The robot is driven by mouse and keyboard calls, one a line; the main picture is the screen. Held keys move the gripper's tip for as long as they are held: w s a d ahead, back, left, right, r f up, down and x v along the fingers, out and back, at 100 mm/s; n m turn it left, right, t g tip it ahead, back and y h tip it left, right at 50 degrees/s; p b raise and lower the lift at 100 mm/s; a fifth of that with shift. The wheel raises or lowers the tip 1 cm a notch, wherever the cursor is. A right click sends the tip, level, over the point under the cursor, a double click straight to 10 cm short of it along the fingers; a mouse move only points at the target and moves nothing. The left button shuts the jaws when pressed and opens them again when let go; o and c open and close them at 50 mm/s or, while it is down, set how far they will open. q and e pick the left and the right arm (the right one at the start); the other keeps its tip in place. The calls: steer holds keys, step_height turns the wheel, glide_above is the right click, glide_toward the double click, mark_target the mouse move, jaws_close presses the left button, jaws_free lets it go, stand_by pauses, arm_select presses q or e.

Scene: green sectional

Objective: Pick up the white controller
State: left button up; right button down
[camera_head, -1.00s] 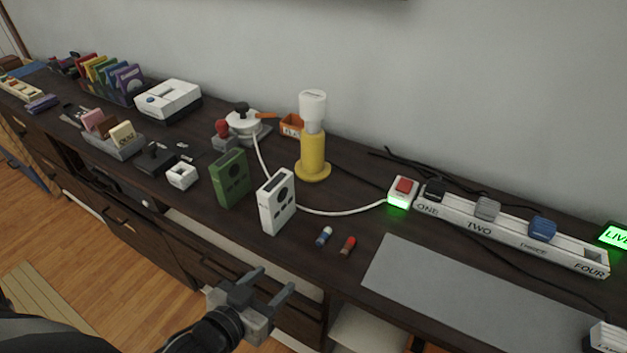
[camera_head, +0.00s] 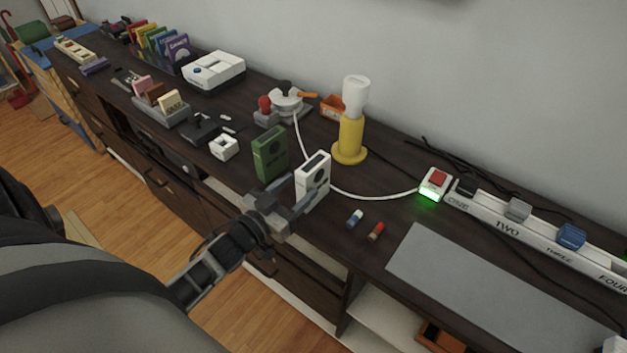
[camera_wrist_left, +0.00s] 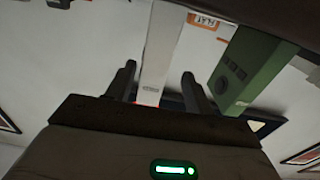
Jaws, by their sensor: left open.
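The white controller (camera_head: 316,174) stands upright on the dark counter near its front edge, with a dark screen at its top. My left gripper (camera_head: 298,199) is open at the controller's front side, close to its lower part. In the left wrist view the white controller (camera_wrist_left: 160,52) shows between the two spread fingers of my left gripper (camera_wrist_left: 160,88). I cannot tell whether either finger touches it. My right gripper is not in view.
A green device (camera_head: 270,153) stands just left of the controller; it also shows in the wrist view (camera_wrist_left: 246,68). A yellow lamp-like object (camera_head: 349,138) stands behind. A white cable runs behind the controller to a red-button box (camera_head: 436,184). Two small capsules (camera_head: 356,218) lie to the right.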

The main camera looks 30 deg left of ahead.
mark_target(314, 178)
arm_select(q)
steer(key=w, duration=0.2)
steer(key=w+d, duration=0.1)
steer(key=w, duration=0.2)
steer(key=shift+w+d+f, duration=0.1)
steer(key=shift+d, duration=0.1)
jaws_close()
